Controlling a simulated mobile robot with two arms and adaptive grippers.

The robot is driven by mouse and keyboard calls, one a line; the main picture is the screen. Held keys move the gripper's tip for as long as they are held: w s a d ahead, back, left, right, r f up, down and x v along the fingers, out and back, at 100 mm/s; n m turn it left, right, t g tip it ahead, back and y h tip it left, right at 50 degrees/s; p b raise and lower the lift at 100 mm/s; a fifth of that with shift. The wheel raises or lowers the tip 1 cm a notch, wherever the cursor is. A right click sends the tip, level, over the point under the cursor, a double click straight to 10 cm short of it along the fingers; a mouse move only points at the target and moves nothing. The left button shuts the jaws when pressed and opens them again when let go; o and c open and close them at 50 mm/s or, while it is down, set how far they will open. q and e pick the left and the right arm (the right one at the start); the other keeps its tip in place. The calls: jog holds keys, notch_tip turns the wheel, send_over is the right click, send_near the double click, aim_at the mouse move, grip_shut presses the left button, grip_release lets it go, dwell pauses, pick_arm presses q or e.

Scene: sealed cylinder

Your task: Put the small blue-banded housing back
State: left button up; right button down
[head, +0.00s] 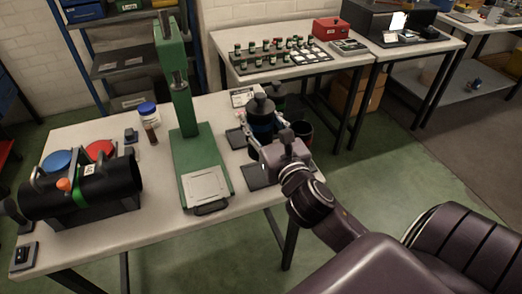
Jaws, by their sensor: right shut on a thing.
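The small housing (261,108), a dark upright cylinder with a knobbed top and a dark blue band, is at the right end of the near table (150,215). My right gripper (267,142) is shut on it from the near side, and its fingers hide the lower part. I cannot tell whether its base touches the surface below. A second dark housing (278,92) stands just behind it. Dark mats lie beside it (235,138) and in front of it (256,178). My left gripper is not in view.
A green press (182,105) stands left of the housing. A large black cylinder (105,182) with a green band lies in a cradle at the left, near blue (57,160) and red (100,149) discs. A dark bin (298,133) is right of the housing. A back table (260,72) holds small bottles.

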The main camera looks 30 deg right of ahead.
notch_tip(320, 180, down, 4)
jog(key=shift+r+b, duration=0.15)
jog(key=shift+b, duration=0.2)
jog(key=shift+f, duration=0.5)
notch_tip(320, 180, down, 4)
jog(key=shift+r+b, duration=0.2)
jog(key=shift+b, duration=0.55)
jog(key=shift+f, duration=0.3)
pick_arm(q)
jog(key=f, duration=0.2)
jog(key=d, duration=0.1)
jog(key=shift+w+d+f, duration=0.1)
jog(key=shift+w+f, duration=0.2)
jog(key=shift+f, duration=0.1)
